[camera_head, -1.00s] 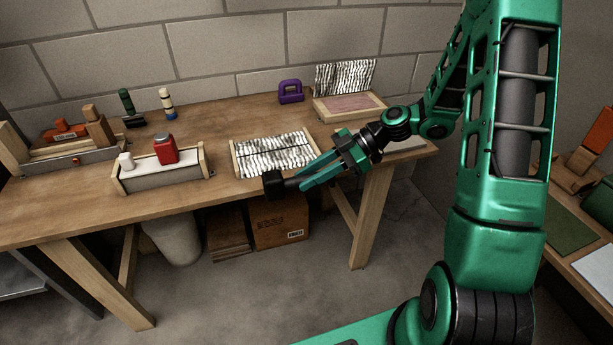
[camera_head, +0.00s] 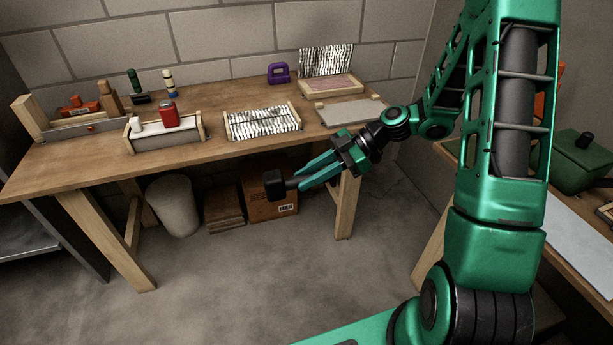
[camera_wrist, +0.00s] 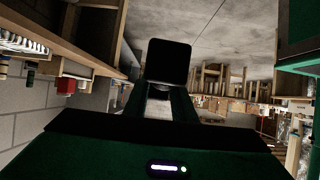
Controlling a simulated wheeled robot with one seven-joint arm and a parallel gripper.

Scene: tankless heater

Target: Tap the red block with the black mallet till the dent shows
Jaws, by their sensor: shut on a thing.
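My gripper (camera_head: 308,177) is shut on the black mallet (camera_head: 273,184), whose dark block-shaped head sticks out to the left of the fingertips. The mallet hangs in the air in front of the workbench, below its top in the picture. In the wrist view the mallet head (camera_wrist: 169,62) stands beyond the fingers. The red block (camera_head: 169,115) sits upright in a pale open-topped holder (camera_head: 168,140) on the bench, beside a small white piece. It is well left of the mallet and apart from it. No dent can be made out on it at this size.
The wooden workbench (camera_head: 215,95) carries a striped tray (camera_head: 262,123), a purple object (camera_head: 278,73) and a grey board (camera_head: 350,111). A cardboard box (camera_head: 268,196) and a pale bin (camera_head: 173,205) stand beneath. Another bench is at the right. The floor in front is clear.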

